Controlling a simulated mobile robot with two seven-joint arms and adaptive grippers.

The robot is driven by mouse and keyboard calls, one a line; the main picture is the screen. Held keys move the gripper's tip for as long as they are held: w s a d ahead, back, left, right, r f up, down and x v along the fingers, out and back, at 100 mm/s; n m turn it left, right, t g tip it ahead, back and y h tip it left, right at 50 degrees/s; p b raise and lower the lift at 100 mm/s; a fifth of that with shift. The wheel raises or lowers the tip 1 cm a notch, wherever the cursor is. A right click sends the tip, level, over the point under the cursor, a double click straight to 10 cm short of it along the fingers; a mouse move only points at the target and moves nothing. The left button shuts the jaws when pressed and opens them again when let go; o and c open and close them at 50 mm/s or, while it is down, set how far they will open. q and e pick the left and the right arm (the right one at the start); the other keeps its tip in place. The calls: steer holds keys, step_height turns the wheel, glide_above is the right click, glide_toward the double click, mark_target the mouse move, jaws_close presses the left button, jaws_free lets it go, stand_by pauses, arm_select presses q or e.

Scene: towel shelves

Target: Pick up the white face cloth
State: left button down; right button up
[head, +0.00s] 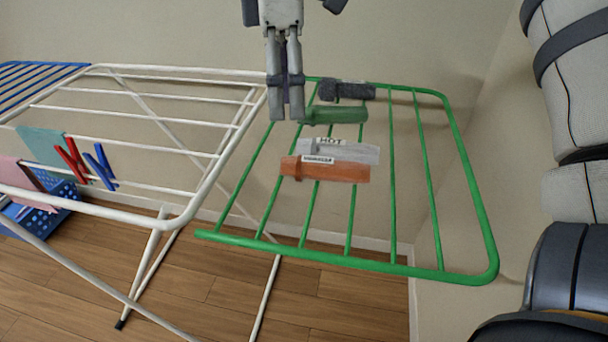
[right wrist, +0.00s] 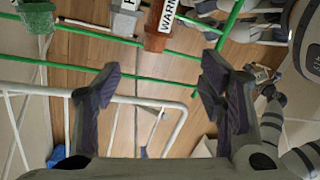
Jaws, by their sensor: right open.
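The white face cloth (head: 358,153) hangs over the bars of a green rack, between the green and orange cloths, with a tag reading HOT. In the right wrist view the white cloth (right wrist: 126,20) is at the top edge, partly cut off. My right gripper (head: 287,118) is at the top of the head view, up and left of the white cloth and beside the green cloth's left end. In the right wrist view it (right wrist: 160,68) is open, with nothing between its fingers. My left gripper does not show clearly in either view.
A green cloth (head: 335,115), a dark grey cloth (head: 347,91) and an orange cloth (head: 335,172) hang close by. The green rack (head: 350,262) joins a white drying rack (head: 150,217) with red and blue pegs (head: 100,166). The green rack's right side is bare.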

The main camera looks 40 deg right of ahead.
mark_target(286, 158)
steer(key=x, duration=1)
steer(key=shift+w+f, duration=0.2)
steer(key=shift+w, duration=0.05)
steer(key=c, duration=1.3)
